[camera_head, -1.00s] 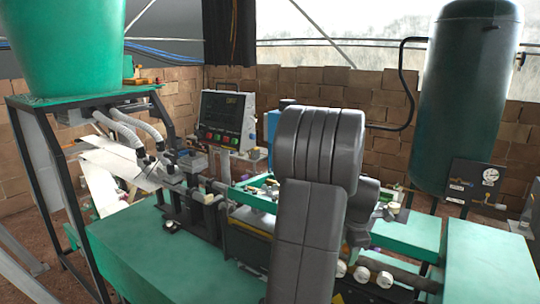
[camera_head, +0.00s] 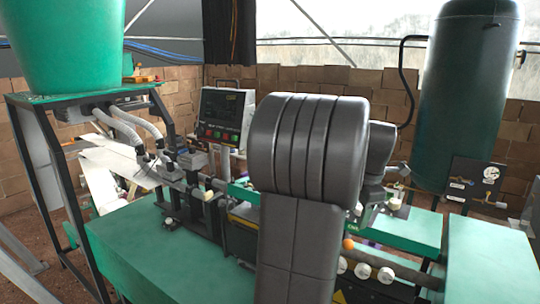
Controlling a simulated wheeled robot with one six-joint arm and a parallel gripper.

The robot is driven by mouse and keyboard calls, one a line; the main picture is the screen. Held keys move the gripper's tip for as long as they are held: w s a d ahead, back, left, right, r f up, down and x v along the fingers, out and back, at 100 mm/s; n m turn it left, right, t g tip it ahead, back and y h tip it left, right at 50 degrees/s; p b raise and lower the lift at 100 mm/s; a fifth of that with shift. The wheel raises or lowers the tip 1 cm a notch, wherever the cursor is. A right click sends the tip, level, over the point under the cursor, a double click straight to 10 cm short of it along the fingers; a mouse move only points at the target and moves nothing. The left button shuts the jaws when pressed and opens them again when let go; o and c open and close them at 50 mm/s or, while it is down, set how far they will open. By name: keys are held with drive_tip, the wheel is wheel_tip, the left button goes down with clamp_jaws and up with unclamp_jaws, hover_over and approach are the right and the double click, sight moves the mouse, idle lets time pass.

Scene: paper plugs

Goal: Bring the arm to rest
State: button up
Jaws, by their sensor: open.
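My arm stands large in the middle of the head view, with its thick grey elbow and upper link closest to the camera. Behind it, my wrist and gripper (camera_head: 362,214) show only in part to the right of the elbow. The gripper is open, and I see nothing held in it. Its fingers are small and mostly hidden by my arm. It is above the right part of the green machine bench (camera_head: 165,262), apart from the orange ball-like piece (camera_head: 348,244) below it.
A control panel (camera_head: 222,115) stands behind the bench. Several white round parts (camera_head: 363,270) line its front. A green hopper (camera_head: 68,45) is at left, a dark green tank (camera_head: 465,100) at right. A brick wall (camera_head: 330,80) closes the back.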

drive_tip(key=f, duration=0.4)
drive_tip(key=w+f+p, duration=0.1)
drive_tip(key=f, duration=0.3)
drive_tip(key=w+f, duration=0.1)
drive_tip(key=f, duration=0.4)
drive_tip(key=shift+w+a+p, duration=0.2)
drive_tip(key=shift+a+p, duration=0.05)
drive_tip(key=shift+p, duration=0.15)
drive_tip(key=shift+s+a+r+m, duration=0.15)
drive_tip(key=shift+s+a+m, duration=0.1)
drive_tip(key=shift+m, duration=0.15)
